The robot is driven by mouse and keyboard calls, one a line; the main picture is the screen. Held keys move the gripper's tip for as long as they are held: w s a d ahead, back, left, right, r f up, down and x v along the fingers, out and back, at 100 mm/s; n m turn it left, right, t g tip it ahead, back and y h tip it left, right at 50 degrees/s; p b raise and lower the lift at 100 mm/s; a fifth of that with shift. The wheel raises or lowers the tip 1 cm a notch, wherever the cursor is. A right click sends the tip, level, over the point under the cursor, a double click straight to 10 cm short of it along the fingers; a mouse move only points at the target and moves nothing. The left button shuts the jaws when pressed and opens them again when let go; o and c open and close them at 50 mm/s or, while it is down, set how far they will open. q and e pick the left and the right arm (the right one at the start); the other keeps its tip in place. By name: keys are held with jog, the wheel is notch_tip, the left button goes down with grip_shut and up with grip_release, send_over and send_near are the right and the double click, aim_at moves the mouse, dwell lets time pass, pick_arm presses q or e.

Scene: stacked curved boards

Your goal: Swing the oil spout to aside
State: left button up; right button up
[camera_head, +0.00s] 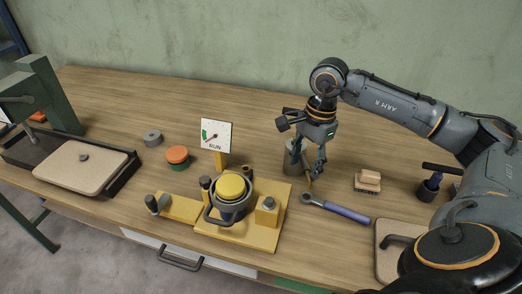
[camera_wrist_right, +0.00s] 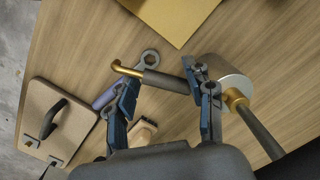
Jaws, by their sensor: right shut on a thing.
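The oil can is a grey cylinder (camera_head: 291,158) standing on the bench, partly behind my right gripper (camera_head: 316,178). In the wrist view its pale round top (camera_wrist_right: 232,84) shows behind the right-hand finger. The oil spout has a dark sleeve (camera_wrist_right: 165,82) and a bent brass tip (camera_wrist_right: 125,70); its tip also shows low by the fingers in the head view (camera_head: 309,184). My right gripper (camera_wrist_right: 160,84) points down with the spout's sleeve between its fingers, shut on it. The far end of the sleeve is hidden behind a finger. My left gripper is not in view.
A ring-ended tool with a blue handle (camera_head: 345,212) lies just in front of the gripper. A yellow fixture (camera_head: 235,235) with a dial sign (camera_head: 216,135) stands to the left. A wooden brush-like block (camera_head: 368,181) lies to the right. The back of the bench is clear.

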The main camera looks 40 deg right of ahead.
jog(key=shift+d+r+m, duration=0.15)
jog(key=shift+d+m, duration=0.05)
jog(key=shift+d, duration=0.35)
jog(key=shift+d+r+m, duration=0.15)
jog(key=shift+d+m, duration=0.05)
jog(key=shift+d, duration=0.3)
jog(key=o, duration=0.7)
jog(key=shift+c, duration=1.1)
notch_tip(320, 180, up, 6)
jog(key=s+d+p, duration=0.1)
jog(key=p, duration=0.3)
jog(key=shift+d+r, duration=0.2)
jog(key=shift+d, duration=0.2)
jog(key=shift+p, duration=0.35)
